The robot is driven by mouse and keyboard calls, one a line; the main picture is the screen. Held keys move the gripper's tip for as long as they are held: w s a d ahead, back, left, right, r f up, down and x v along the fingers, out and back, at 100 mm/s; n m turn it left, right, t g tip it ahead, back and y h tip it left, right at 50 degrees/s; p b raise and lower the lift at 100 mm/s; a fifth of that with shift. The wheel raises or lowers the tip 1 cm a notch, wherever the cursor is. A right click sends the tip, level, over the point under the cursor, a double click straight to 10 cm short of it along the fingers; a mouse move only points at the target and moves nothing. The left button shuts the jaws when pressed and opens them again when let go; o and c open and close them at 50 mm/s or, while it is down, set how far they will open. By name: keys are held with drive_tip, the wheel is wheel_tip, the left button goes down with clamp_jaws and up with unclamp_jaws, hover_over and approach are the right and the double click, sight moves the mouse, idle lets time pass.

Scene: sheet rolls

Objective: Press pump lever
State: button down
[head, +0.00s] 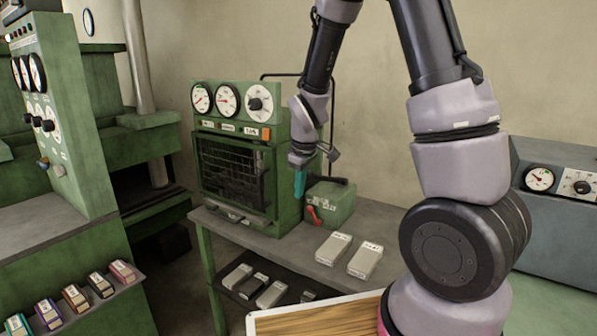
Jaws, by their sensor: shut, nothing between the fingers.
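A small green box (332,203), which looks like the pump, sits on the grey bench right of the green oven-like cabinet. A red lever (313,216) shows low on its front left side, and a dark bar runs along its top. My gripper (299,184) points down with its teal fingers shut and empty. In the picture it is above the red lever, at the left edge of the green box. A gap shows between fingertips and lever; their depth apart is hard to tell. My wrist hides part of the cabinet's right side.
The green cabinet (235,165) with dials stands close left of my gripper. Two pale blocks (349,256) lie on the bench (255,246) in front of the box. A wooden board (315,320) is at the bottom. A grey dial unit (560,225) stands at right.

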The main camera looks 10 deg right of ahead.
drive_tip(key=v, duration=0.6)
drive_tip(key=shift+s+a+r, duration=0.3)
drive_tip(key=shift+s+a, duration=0.15)
drive_tip(key=shift+s, duration=0.05)
idle(0.4)
